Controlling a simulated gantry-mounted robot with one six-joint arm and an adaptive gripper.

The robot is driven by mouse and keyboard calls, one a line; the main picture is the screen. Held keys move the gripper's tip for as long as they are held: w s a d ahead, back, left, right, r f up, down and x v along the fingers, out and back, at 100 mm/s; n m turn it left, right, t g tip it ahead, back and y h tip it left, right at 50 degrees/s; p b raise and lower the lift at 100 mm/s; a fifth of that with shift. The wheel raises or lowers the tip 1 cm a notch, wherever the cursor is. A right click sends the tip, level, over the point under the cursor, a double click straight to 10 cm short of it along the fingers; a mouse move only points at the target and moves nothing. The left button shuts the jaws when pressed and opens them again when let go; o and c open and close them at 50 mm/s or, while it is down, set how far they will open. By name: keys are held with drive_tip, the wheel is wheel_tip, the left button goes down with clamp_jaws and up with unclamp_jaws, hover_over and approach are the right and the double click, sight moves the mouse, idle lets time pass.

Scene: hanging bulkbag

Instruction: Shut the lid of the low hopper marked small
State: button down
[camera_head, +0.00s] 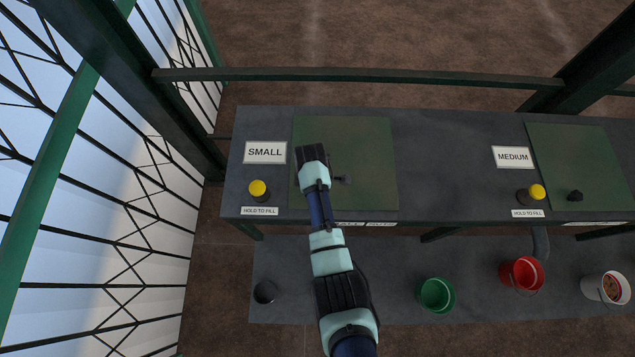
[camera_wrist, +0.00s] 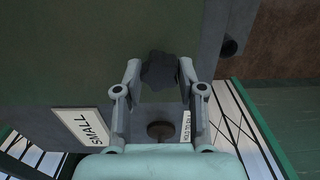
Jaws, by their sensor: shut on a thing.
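The low hopper's lid (camera_head: 365,145) is a dark green square panel beside the SMALL sign (camera_head: 264,152). In the head view it looks flat, but I cannot tell whether its edge is fully down. A dark lobed knob (camera_wrist: 160,74) sits between the fingertips of my gripper (camera_wrist: 159,68) in the wrist view, and the fingers are shut on it. In the head view my wrist and arm cover the lid's left part, and a dark knob shape (camera_head: 342,180) shows just right of the wrist.
A yellow button (camera_head: 258,188) stands left of the lid. At the right are the MEDIUM sign (camera_head: 512,157) and another green lid (camera_head: 580,155). A lower shelf holds a green bucket (camera_head: 436,294), a red bucket (camera_head: 522,274), a white bucket (camera_head: 606,288) and a dark cup (camera_head: 265,292).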

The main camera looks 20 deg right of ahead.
drive_tip(key=shift+a, duration=0.15)
drive_tip(key=c, duration=0.7)
unclamp_jaws()
drive_tip(key=shift+w+a, duration=0.1)
drive_tip(key=shift+a, duration=0.05)
wheel_tip(320, 180, up, 12)
drive_tip(key=s+a+r+m+t+p, duration=0.1)
drive_tip(key=s+a+r+m+t, duration=0.1)
drive_tip(key=r, duration=0.6)
drive_tip(key=s+a+r+m+t+p, duration=0.1)
drive_tip(key=s+a+r+m+t, duration=0.1)
drive_tip(key=a+r+m+t, duration=0.3)
drive_tip(key=s+a+r+m+t+p, duration=0.1)
drive_tip(key=r+m+t, duration=0.4)
drive_tip(key=r, duration=0.7)
drive_tip(key=shift+s+a+r+m+t, duration=0.15)
drive_tip(key=shift+s+a+m, duration=0.1)
drive_tip(key=shift+a, duration=0.2)
drive_tip(key=shift+s+a+m+t, duration=0.1)
drive_tip(key=shift+a+m, duration=0.1)
drive_tip(key=shift+a, duration=0.25)
drive_tip(key=shift+s+a+r+m+t, duration=0.15)
drive_tip(key=shift+s+a+m, duration=0.1)
drive_tip(key=shift+a, duration=0.2)
